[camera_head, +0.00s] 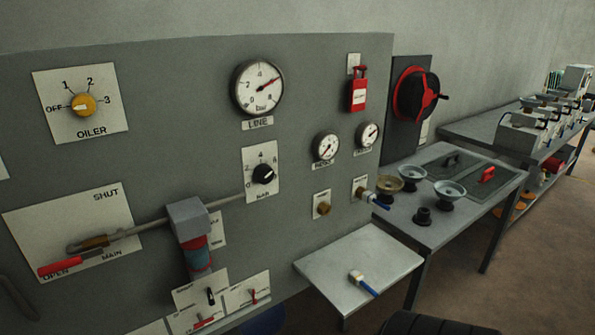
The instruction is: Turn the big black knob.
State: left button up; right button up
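A black knob (263,173) sits on a white scale plate (259,150) in the middle of the grey panel, below the large LINE gauge (257,87). The plate carries numbers around the knob and a word below it that looks like BAR. A pale mark on the knob seems to point to the upper right; its exact reading is too small to tell. Nothing touches the knob. Neither of my grippers is in view.

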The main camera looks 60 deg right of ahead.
aim_at(263, 174)
jog(key=z, duration=1.55)
